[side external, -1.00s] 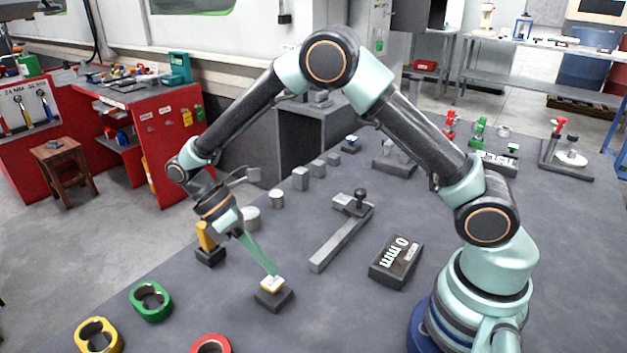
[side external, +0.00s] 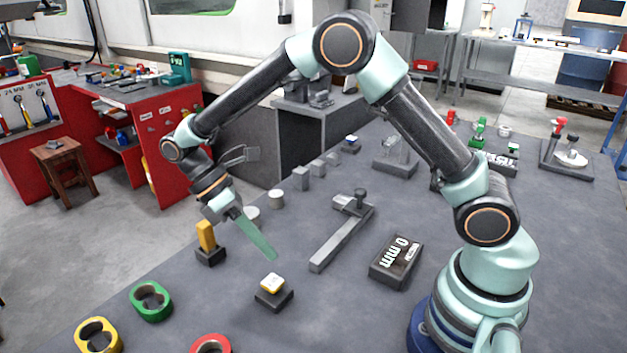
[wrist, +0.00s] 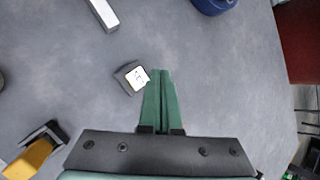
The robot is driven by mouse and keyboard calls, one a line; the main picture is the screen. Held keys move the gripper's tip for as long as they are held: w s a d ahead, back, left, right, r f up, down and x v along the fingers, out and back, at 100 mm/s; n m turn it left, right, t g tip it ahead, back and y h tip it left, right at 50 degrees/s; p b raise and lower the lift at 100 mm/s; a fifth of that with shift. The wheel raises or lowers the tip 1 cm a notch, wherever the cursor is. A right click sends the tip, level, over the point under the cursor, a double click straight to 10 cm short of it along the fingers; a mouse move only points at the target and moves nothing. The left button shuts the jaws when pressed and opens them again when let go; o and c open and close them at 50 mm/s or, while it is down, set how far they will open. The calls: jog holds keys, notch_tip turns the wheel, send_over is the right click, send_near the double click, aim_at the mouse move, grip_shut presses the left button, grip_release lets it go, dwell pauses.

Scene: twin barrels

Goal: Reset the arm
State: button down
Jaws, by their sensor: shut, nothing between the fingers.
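My gripper (side external: 273,256) hangs over the table with its green fingers together and nothing between them. It also shows in the wrist view (wrist: 161,75). Its tips are above and apart from a small dark block with a yellow and white top (side external: 272,284). In the wrist view this block (wrist: 133,77) lies just left of the fingertips. A yellow upright piece on a dark base (side external: 207,238) stands to the left of the gripper.
Green (side external: 151,301), yellow (side external: 98,336) and red (side external: 211,345) twin-hole pieces lie near the front. A slide gauge (side external: 340,238) and a dark display box reading 0 mm (side external: 396,262) lie right of the gripper. Grey blocks (side external: 301,178) stand behind.

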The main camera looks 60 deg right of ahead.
jog(key=shift+r, duration=0.1)
jog(key=s+d+r+m+t+y, duration=0.2)
jog(key=s+d+r+m+t, duration=0.3)
jog(key=d+r+m+t, duration=0.5)
notch_tip(320, 180, up, 3)
jog(key=m+t, duration=0.1)
jog(key=t, duration=0.1)
jog(key=shift+d+t, duration=0.3)
